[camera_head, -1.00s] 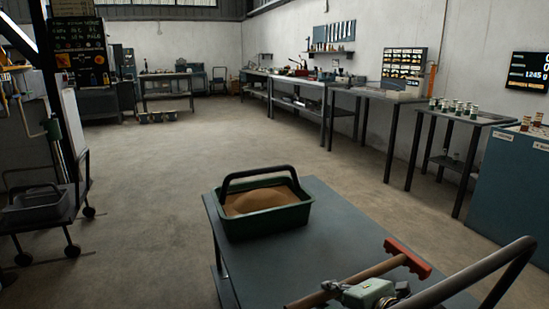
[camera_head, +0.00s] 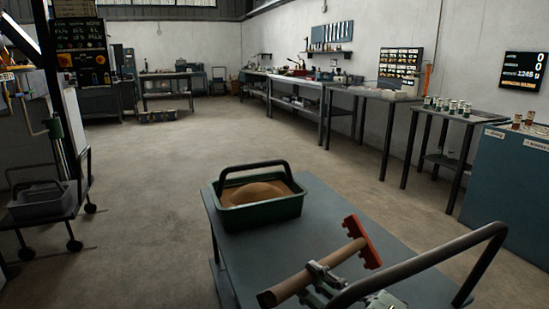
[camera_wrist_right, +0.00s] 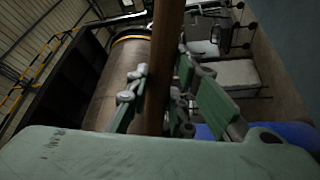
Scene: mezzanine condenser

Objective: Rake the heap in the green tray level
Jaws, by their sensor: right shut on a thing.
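The green tray (camera_head: 262,214) stands on the far left part of the cart top, its dark handle arching over it. A brown heap (camera_head: 258,191) is mounded in the middle of the tray. My right gripper (camera_head: 316,277) is shut on the wooden handle of a rake (camera_head: 326,266) with a red toothed head (camera_head: 363,241). The rake is tilted, head up and right, to the right of the tray and apart from it. In the right wrist view the wooden handle (camera_wrist_right: 163,70) runs between the fingers (camera_wrist_right: 165,90). My left gripper is not in view.
The grey cart top (camera_head: 330,207) is bare between tray and rake. The cart's dark push handle (camera_head: 440,255) curves up at the near right. Workbenches (camera_head: 300,85) line the right wall, and a smaller cart (camera_head: 40,200) stands at the left. The floor between is open.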

